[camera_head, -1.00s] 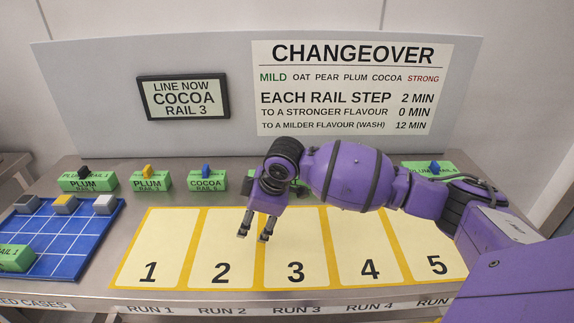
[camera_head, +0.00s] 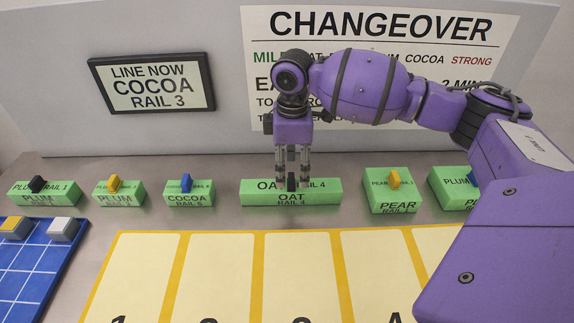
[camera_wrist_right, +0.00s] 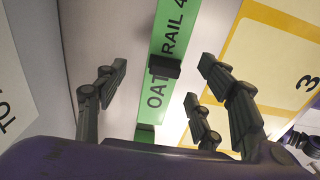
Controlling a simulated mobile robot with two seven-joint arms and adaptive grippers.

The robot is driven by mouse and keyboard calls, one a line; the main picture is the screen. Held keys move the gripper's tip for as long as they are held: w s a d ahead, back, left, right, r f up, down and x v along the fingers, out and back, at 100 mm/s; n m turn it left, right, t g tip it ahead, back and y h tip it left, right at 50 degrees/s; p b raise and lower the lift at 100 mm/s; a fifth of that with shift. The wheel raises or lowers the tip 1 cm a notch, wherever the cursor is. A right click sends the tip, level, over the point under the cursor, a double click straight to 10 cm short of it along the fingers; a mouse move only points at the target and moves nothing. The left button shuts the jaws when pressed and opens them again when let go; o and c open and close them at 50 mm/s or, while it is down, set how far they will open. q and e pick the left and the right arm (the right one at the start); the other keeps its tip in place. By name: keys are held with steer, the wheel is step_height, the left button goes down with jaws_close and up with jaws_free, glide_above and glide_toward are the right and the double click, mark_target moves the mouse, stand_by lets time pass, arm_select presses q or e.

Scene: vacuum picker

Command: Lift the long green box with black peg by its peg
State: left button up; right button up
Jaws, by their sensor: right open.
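The long green box (camera_head: 255,194), labelled OAT RAIL 4, lies in the middle of the back row. Its black peg (camera_head: 291,183) stands up from the middle of its top. My right gripper (camera_head: 292,175) points down over the box, open, with its fingers near the peg and partly covering it. In the right wrist view the gripper (camera_wrist_right: 160,82) is open, and the peg (camera_wrist_right: 165,68) shows in the gap between the fingers, with the green box (camera_wrist_right: 177,35) behind it. Whether a finger touches the peg cannot be told. My left gripper is not in view.
Shorter green boxes stand in the same row: one with a black peg (camera_head: 43,196) at far left, one with a blue peg (camera_head: 190,195), and one with a yellow peg (camera_head: 393,199) on the right. Yellow-edged run panels (camera_head: 297,270) lie empty in front. A sign board stands behind.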

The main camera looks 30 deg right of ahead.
mark_target(291, 186)
steer(key=f, duration=0.6)
steer(key=shift+s+a+f, duration=0.2)
steer(key=shift+s+f, duration=0.1)
steer(key=shift+f, duration=0.1)
steer(key=c, duration=1.4)
